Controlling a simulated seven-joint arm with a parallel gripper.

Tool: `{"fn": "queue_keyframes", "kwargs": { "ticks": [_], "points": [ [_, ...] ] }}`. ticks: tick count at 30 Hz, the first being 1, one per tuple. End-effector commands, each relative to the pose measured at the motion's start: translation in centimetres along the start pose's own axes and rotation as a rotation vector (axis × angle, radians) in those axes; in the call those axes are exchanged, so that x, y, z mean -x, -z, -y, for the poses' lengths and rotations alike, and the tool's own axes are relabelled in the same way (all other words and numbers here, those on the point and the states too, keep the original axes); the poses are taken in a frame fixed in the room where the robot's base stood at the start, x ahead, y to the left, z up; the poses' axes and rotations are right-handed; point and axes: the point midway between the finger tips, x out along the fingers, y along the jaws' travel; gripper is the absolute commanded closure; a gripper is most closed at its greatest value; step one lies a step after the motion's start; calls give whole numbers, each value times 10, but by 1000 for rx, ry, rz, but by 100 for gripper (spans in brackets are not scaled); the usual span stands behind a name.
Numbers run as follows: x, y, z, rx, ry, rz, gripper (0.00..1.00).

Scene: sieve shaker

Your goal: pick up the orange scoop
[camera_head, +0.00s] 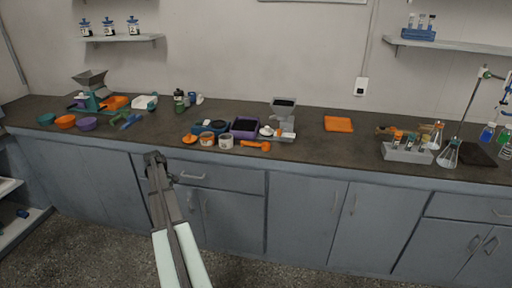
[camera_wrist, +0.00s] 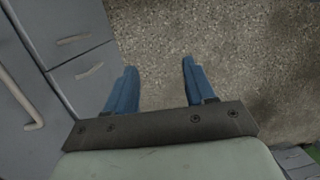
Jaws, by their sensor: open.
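The orange scoop (camera_head: 256,145) appears to be the small orange piece with a handle lying near the front edge of the dark countertop, right of the two small cups. It is small in the head view, so its shape is hard to make out. My gripper (camera_head: 154,156) is in front of the counter, to the left of the scoop and well apart from it. In the wrist view my gripper (camera_wrist: 159,67) has its two blue fingers spread, with only the speckled floor between them. The scoop is not in the wrist view.
An orange mat (camera_head: 338,124) lies farther right. Grey cabinets (camera_head: 305,215) with handles run below the countertop edge.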

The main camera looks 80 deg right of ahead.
Motion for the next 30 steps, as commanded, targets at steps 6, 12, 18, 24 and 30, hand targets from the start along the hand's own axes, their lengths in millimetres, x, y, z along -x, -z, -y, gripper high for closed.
{"fn": "queue_keyframes", "kwargs": {
  "ticks": [6,12,18,24,30],
  "points": [
    [88,-65,-102,-21,-36,-33,46],
    [168,-144,-177,-36,-69,-49,46],
    [221,-239,-240,-49,-72,-44,46],
    [247,-315,-277,-55,-58,-35,46],
    [256,-348,-289,-55,-52,-31,46]
  ]
}}
